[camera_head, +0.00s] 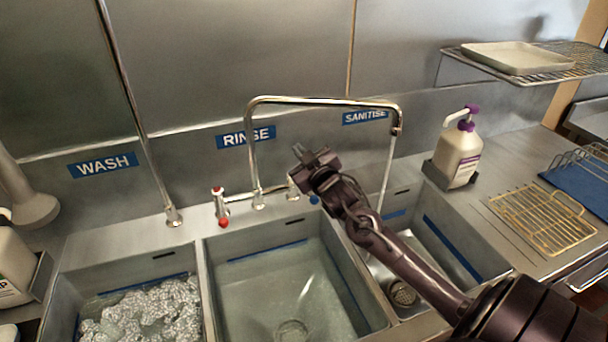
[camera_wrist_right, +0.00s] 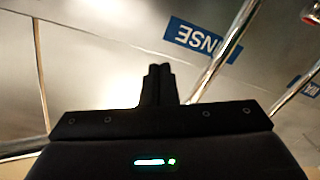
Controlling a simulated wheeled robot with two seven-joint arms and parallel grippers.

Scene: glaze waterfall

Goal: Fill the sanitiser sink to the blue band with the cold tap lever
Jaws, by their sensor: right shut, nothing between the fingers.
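The sanitiser sink is the right basin, with a blue band (camera_head: 452,250) along its wall and a drain strainer (camera_head: 403,293) visible at the bottom. The swivel spout (camera_head: 398,128) reaches over this basin, and a thin pale line like a water stream (camera_head: 387,178) runs down from its tip. The blue-marked cold tap lever (camera_head: 314,200) shows partly beside my right gripper (camera_head: 310,157). That gripper is shut and empty, above and close to the lever; contact cannot be told. Its closed fingers (camera_wrist_right: 159,82) also show in the right wrist view. My right forearm hides part of the sanitiser basin.
The red-marked hot tap (camera_head: 222,212) stands left of the spout base. The rinse basin (camera_head: 285,285) is in the middle, the foamy wash basin (camera_head: 145,310) at left. A purple-topped pump bottle (camera_head: 459,155) and a wire rack (camera_head: 542,218) stand on the right counter.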

